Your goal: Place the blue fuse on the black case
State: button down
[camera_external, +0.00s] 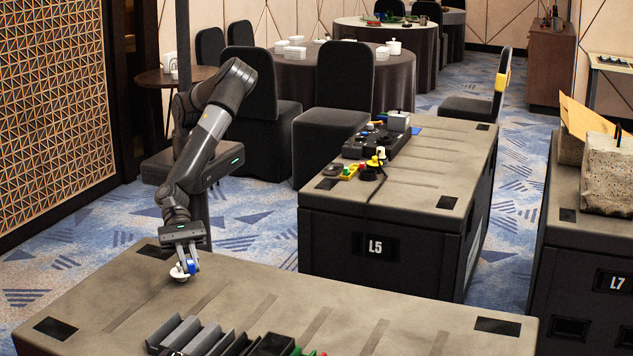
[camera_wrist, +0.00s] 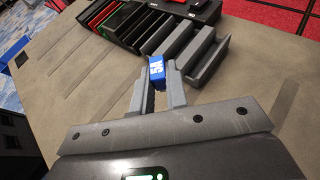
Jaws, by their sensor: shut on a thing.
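In the wrist view, the blue fuse (camera_wrist: 156,70), with white markings on it, sits between the two grey fingertips of my gripper (camera_wrist: 158,82). My gripper is shut on it. Several black-sided cases with tan tops are in view: the front case (camera_external: 270,290), one marked L5 (camera_external: 340,245) and one marked L7 (camera_external: 590,260).
Grey open trays (camera_wrist: 208,55) and black bins (camera_wrist: 125,25) with red and green parts stand on the front case. The L5 case carries a black device (camera_external: 385,140), coloured parts (camera_external: 350,171) and a cable. Concrete blocks (camera_external: 608,172) sit on the L7 case. Much of the front top is clear.

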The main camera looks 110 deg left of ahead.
jog(key=w+a+f+n+t+y, duration=0.1)
jog(key=w+a+y, duration=0.1)
jog(key=w+a, duration=0.65)
jog(key=w+a+n+t+y, duration=0.15)
jog(key=w+a, duration=0.25)
jog(key=a, duration=1)
jog(key=w+a+f+n+t+y, duration=0.1)
jog(key=w+a+n, duration=0.1)
jog(key=w+a, duration=0.65)
jog(key=s+a+f+n+y, duration=0.1)
jog(key=a+n+y, duration=0.15)
jog(key=a, duration=1.95)
jog(key=s+a+n+y, duration=0.2)
jog(key=s+a+y, duration=0.15)
jog(key=a, duration=1.15)
jog(key=v, duration=0.6)
jog(key=shift+s+a+h, duration=0.4)
jog(key=shift+h, duration=0.05)
jog(key=shift+d+f+t, duration=0.1)
jog(key=shift+f+t, duration=0.05)
jog(key=shift+t, duration=0.1)
